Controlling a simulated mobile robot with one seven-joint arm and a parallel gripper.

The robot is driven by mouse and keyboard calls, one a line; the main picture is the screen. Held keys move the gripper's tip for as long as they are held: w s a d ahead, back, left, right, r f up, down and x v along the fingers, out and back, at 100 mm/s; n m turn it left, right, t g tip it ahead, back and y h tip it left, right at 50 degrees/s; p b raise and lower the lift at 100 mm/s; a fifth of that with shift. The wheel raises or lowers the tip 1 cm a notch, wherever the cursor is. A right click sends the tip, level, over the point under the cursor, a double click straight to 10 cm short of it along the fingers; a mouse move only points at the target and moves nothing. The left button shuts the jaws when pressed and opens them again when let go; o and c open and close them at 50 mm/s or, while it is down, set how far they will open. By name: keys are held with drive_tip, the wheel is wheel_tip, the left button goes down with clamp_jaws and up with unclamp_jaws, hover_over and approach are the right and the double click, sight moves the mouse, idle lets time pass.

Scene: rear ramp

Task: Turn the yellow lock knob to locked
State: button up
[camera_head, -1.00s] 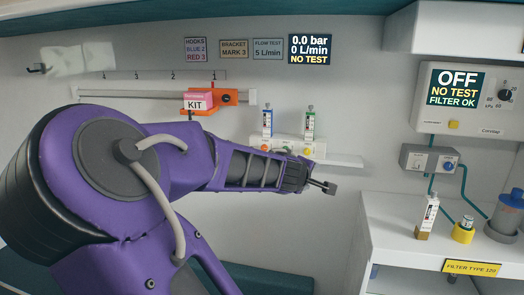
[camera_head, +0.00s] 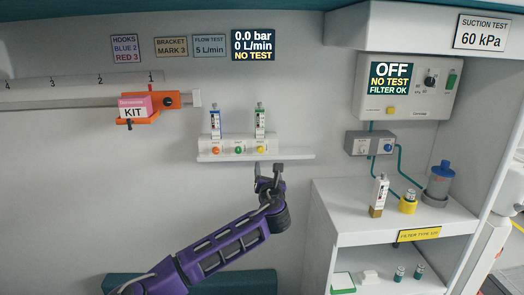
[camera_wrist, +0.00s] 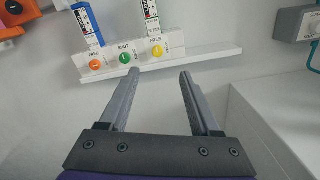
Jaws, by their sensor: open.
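The yellow lock knob (camera_head: 261,149) is the rightmost of three knobs on a white panel on the wall shelf. In the wrist view the yellow knob (camera_wrist: 157,51) sits under a label that reads FREE. My gripper (camera_head: 268,168) is just below the shelf and in front of it, pointing up toward the panel. In the wrist view my gripper (camera_wrist: 160,73) has its two fingers wide apart with nothing between them. The yellow knob shows beyond the gap, apart from both fingertips.
A green knob (camera_head: 238,149) and an orange knob (camera_head: 215,150) sit left of the yellow one. Blue (camera_head: 214,124) and green (camera_head: 259,122) upright units stand above the panel. The counter (camera_head: 340,200) is at right. An orange bracket with a kit (camera_head: 133,107) is at left.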

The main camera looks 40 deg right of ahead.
drive_tip(key=f+n, duration=0.1)
drive_tip(key=n, duration=0.1)
approach(261, 150)
drive_tip(key=shift+y, duration=0.3)
drive_tip(key=x, duration=0.9)
drive_tip(key=shift+d+p, duration=0.15)
drive_tip(key=shift+p, duration=0.25)
clamp_jaws()
